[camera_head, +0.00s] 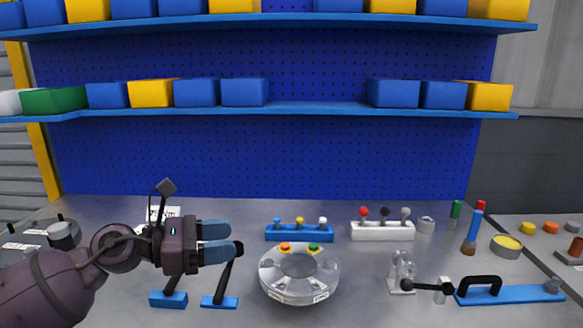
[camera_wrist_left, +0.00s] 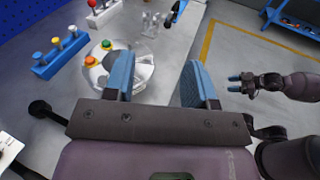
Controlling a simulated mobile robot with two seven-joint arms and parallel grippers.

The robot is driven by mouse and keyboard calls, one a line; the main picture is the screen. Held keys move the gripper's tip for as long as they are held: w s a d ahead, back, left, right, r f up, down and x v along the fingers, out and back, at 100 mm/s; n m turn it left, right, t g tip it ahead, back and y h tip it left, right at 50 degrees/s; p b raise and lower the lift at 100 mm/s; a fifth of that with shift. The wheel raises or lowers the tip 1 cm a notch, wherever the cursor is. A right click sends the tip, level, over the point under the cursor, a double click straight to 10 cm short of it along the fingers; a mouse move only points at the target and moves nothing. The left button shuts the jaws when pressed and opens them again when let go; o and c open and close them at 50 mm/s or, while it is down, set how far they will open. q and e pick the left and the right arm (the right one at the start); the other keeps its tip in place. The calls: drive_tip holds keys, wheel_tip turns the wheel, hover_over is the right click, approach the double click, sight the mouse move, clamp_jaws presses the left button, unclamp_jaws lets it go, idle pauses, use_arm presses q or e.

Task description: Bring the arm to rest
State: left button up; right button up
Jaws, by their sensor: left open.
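My left arm comes in from the left in the head view. Its gripper (camera_head: 230,241) is above the table, left of the round grey flanged shell (camera_head: 300,288). In the left wrist view the two blue fingers of my left gripper (camera_wrist_left: 158,78) stand apart with nothing between them. The shell (camera_wrist_left: 130,72) shows beyond them, partly hidden by one finger. An orange and a green knob sit on the shell's rim. My right gripper (camera_wrist_left: 236,83) is small at the right of the left wrist view, above the floor, with its fingers apart and empty.
The grey table holds a blue block with knobs (camera_head: 299,234), a white block with knobs (camera_head: 382,232), and a blue bar with a black handle (camera_head: 509,294). Two black levers on blue bases (camera_head: 168,300) stand beneath my left gripper. Shelves with bins (camera_head: 195,93) are behind.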

use_arm(q)
drive_tip(key=s+a+f+m+t+y, duration=0.1)
drive_tip(key=a+f+m+t+y, duration=0.25)
drive_tip(key=f+m, duration=0.45)
drive_tip(key=s+a+f+m+t+y+p, duration=0.1)
drive_tip(key=s+a+f+m+t+y, duration=0.2)
drive_tip(key=m, duration=1)
drive_tip(key=a+f+m+t+y, duration=0.45)
drive_tip(key=f+m, duration=0.25)
drive_tip(key=m, duration=0.3)
drive_tip(key=s+a+f+n+g+y, duration=0.1)
drive_tip(key=s+f+n, duration=0.2)
drive_tip(key=s+f, duration=0.3)
drive_tip(key=s+a+f+n+g+y, duration=0.1)
drive_tip(key=s+f+n+g+y, duration=0.1)
drive_tip(key=s+f, duration=0.4)
drive_tip(key=s+a+f+n+g+y+p, duration=0.1)
drive_tip(key=s+f+n, duration=0.3)
drive_tip(key=s, duration=0.8)
wheel_tip(320, 180, down, 2)
drive_tip(key=shift+s+a+g+y, duration=0.2)
drive_tip(key=shift+a+g+y, duration=0.2)
drive_tip(key=shift+g, duration=0.3)
